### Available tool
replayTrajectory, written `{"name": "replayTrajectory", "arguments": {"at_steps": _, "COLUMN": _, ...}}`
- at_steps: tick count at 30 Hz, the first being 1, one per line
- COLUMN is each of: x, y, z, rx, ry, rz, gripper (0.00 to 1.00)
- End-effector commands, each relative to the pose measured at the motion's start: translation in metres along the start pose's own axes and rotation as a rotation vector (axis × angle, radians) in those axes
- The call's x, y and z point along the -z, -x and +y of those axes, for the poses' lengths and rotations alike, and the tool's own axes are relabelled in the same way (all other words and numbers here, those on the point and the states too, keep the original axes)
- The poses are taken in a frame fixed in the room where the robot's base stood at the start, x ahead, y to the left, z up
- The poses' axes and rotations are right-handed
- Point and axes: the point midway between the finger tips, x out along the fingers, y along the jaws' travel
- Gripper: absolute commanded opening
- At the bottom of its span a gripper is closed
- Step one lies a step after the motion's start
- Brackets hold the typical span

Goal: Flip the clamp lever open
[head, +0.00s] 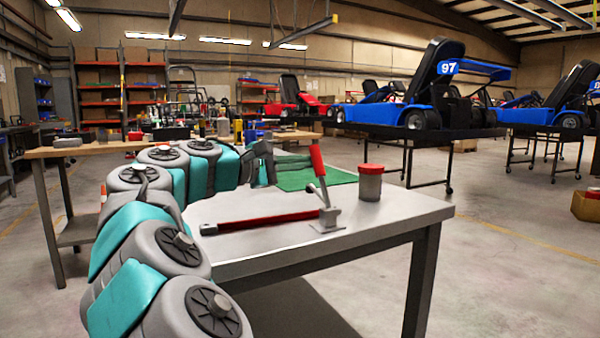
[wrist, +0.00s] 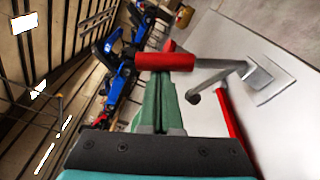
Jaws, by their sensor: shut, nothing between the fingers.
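The clamp stands on the grey worktable (head: 420,208). Its lever, with a red grip (head: 317,161), stands near upright, leaning slightly left, above a metal base plate (head: 328,222). A long red bar (head: 268,221) runs low from the base to the left. My gripper (head: 300,163) is just left of the red grip, its fingers pointing right towards it. In the wrist view, my gripper's green fingers (wrist: 158,82) are together and empty, and the red grip (wrist: 165,62) crosses just at their tips. I cannot tell whether they touch.
A grey jar with a red lid (head: 370,184) stands right of the clamp. A green mat (head: 335,180) lies behind it. Blue karts (head: 430,95) sit on stands further back. A wooden workbench (head: 85,147) is at the back left.

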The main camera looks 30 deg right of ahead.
Motion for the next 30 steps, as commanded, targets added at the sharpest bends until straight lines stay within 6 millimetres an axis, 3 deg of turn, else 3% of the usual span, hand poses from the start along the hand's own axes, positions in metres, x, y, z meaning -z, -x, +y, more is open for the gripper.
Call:
{"name": "replayTrajectory", "arguments": {"at_steps": 13, "x": -0.034, "y": 0.004, "z": 0.001, "rx": -0.047, "ry": -0.337, "rz": -0.003, "gripper": 0.00}}
{"name": "replayTrajectory", "arguments": {"at_steps": 30, "x": -0.046, "y": 0.006, "z": -0.001, "rx": -0.046, "ry": -0.332, "rz": -0.003, "gripper": 0.00}}
